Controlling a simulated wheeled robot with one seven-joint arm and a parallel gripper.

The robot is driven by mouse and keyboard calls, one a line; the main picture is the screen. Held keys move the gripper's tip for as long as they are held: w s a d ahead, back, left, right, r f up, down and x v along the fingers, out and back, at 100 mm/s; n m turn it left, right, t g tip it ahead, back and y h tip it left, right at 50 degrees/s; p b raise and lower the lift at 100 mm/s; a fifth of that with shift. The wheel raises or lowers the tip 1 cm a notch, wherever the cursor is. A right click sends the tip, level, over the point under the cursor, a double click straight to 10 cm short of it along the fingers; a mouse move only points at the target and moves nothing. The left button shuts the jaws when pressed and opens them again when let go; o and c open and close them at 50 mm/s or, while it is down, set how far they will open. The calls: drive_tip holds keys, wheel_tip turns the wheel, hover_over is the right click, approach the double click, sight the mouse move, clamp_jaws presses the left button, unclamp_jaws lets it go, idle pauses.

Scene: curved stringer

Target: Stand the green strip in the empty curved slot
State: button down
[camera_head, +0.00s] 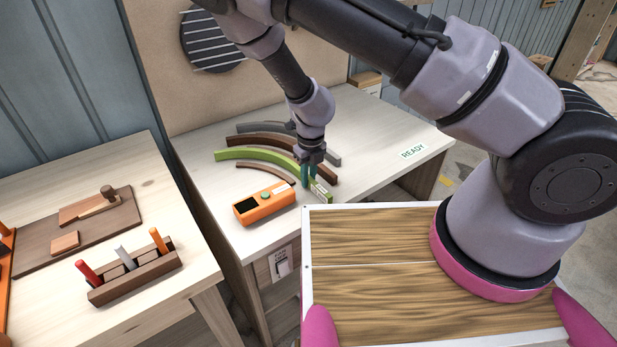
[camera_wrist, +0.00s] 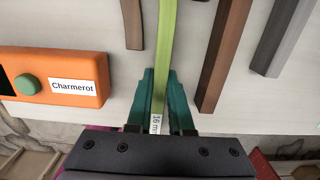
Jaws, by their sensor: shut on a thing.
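The green strip (camera_head: 255,153) is a long curved strip on the pale worktable, between a longer brown curved strip (camera_head: 262,138) and a shorter brown one (camera_head: 262,170). My gripper (camera_head: 309,183) is over the strip's near right end. In the wrist view my gripper (camera_wrist: 160,100) has teal fingers on both sides of the green strip (camera_wrist: 165,45), shut on it near an end with a white "16 m" label. The brown strips stand apart from the green one there. I cannot make out a separate empty slot or whether the strip touches the table.
An orange box (camera_head: 264,206) with a green button stands just left of my gripper. A grey curved strip (camera_head: 328,157) lies behind the brown one. The table to the right, near the "READY" mark (camera_head: 413,151), is clear. A second table (camera_head: 150,160) at left holds wooden pieces.

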drive_tip(key=shift+f, duration=0.2)
drive_tip(key=c, duration=0.7)
unclamp_jaws()
drive_tip(key=shift+c, duration=0.2)
drive_tip(key=s+d+r+n+y, duration=0.1)
drive_tip(key=d+r+n+y, duration=0.2)
drive_tip(key=r, duration=0.8)
drive_tip(key=d+r+n, duration=0.3)
drive_tip(key=r+n, duration=0.2)
drive_tip(key=r, duration=0.7)
drive_tip(key=s+d+r+n+y, duration=0.1)
drive_tip(key=d+r+n+y, duration=0.2)
drive_tip(key=r, duration=0.8)
drive_tip(key=s+d+r+n+t+h, duration=0.4)
drive_tip(key=s+d+r+n+t, duration=0.2)
drive_tip(key=s+d+r+n, duration=0.4)
drive_tip(key=d+r+n, duration=0.3)
drive_tip(key=r+n, duration=0.1)
drive_tip(key=r, duration=0.1)
drive_tip(key=shift+d+r+t, duration=0.25)
drive_tip(key=shift+d+t, duration=0.05)
drive_tip(key=shift+d, duration=0.05)
